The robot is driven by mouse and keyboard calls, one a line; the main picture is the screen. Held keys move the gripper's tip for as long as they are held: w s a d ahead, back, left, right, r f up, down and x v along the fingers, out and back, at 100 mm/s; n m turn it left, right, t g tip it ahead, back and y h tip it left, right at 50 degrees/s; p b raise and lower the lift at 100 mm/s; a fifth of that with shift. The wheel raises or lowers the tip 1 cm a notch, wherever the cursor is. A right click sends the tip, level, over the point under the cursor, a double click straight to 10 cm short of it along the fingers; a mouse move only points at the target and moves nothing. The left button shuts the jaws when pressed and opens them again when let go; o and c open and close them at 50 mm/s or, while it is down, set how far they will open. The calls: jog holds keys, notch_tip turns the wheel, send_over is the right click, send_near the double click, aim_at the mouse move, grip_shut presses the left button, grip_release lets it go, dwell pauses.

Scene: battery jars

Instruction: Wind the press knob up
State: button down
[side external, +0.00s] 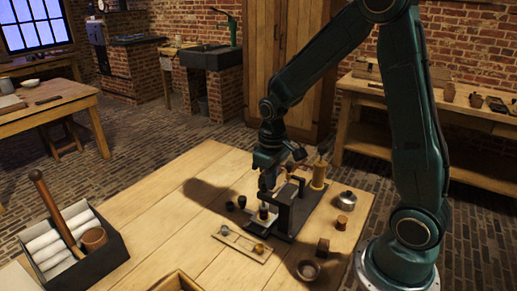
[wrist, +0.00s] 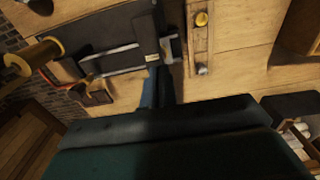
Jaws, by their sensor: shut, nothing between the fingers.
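The press (side external: 284,212) is a dark metal frame with an upright plate, standing on the right part of the wooden table. In the wrist view its dark body (wrist: 112,28) and pale rails show at the top. A brown knob-like piece (wrist: 97,93) sits at the left end of the rails; I cannot tell for sure that it is the press knob. My gripper (side external: 265,205) points down close beside the upright plate, over a small jar-like piece. Its fingers (wrist: 158,85) are shut and empty in the wrist view. Whether they touch the press is unclear.
A yellow spool-like post (side external: 319,174) stands behind the press. A metal pot (side external: 346,201) and small brown cups are to the right. A wooden strip with a brass knob (side external: 258,248) lies in front. A dark box (side external: 85,262) with white rolls is at left. The table's middle is clear.

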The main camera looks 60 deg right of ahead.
jog(key=shift+w+d, duration=0.1)
jog(key=shift+w, duration=0.05)
dwell(0.4)
jog(key=shift+d+r, duration=0.1)
jog(key=shift+d, duration=0.5)
jog(key=shift+s, duration=0.45)
jog(key=shift+r, duration=0.1)
dwell(0.3)
notch_tip(320, 180, up, 6)
jog(key=shift+f, duration=0.15)
dwell(0.5)
